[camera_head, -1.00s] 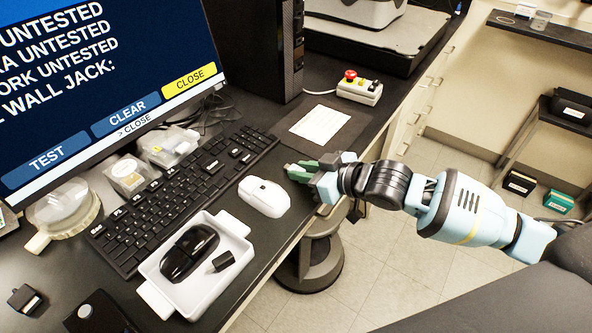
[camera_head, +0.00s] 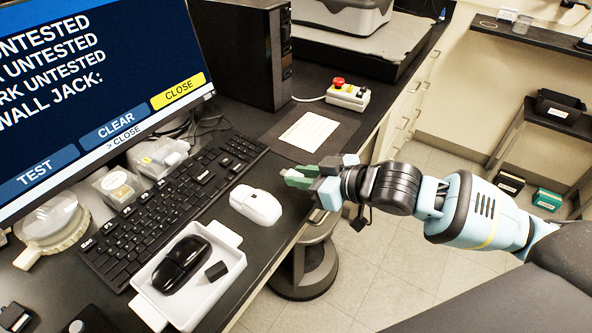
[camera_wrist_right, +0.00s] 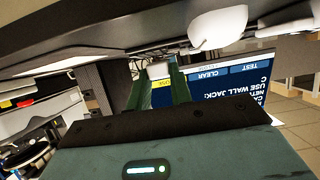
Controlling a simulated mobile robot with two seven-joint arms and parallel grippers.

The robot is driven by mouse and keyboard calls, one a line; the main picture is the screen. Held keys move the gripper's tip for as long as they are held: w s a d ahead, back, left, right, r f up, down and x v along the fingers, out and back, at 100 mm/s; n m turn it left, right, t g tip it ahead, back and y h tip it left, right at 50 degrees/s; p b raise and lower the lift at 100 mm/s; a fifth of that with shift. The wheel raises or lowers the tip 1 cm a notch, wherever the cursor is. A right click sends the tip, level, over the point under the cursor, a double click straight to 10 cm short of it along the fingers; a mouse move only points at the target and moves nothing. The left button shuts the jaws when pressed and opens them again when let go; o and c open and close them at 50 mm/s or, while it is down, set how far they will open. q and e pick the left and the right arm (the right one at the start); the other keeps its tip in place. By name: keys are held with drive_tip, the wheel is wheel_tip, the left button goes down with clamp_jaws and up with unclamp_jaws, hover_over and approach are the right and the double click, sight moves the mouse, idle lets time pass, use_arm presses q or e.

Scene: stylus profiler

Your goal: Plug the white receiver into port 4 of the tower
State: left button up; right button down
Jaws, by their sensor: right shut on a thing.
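My right gripper (camera_head: 290,178) is above the desk's front edge, just right of the white mouse (camera_head: 255,204), with its green fingers pointing left. In the right wrist view, its two fingers (camera_wrist_right: 158,74) are shut on a small white piece, which looks like the white receiver (camera_wrist_right: 158,70). In the head view the receiver is too small to make out clearly. The black tower (camera_head: 242,45) stands upright at the back of the desk, beside the monitor. Its port numbers cannot be read, and the receiver is well apart from it. My left gripper is out of view.
A keyboard (camera_head: 170,200) and a white tray (camera_head: 238,262) with a black mouse lie left of the gripper. A card (camera_head: 308,131) on a dark mat and a box with a red button (camera_head: 348,96) lie near the tower. The monitor (camera_head: 90,90) stands left.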

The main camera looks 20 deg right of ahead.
drive_tip(key=s+d+r, duration=0.1)
drive_tip(key=s+d, duration=0.1)
drive_tip(key=s, duration=1)
drive_tip(key=shift+s, duration=0.3)
drive_tip(key=shift+r, duration=0.1)
drive_tip(key=c, duration=1.9)
unclamp_jaws()
clamp_jaws()
drive_tip(key=w+d+m+t+h, duration=0.2)
drive_tip(key=w+d+m+h, duration=0.1)
drive_tip(key=w+m+h, duration=0.4)
drive_tip(key=shift+w+m+t+h, duration=0.2)
drive_tip(key=shift+m+t+h, duration=0.15)
drive_tip(key=shift+h, duration=0.25)
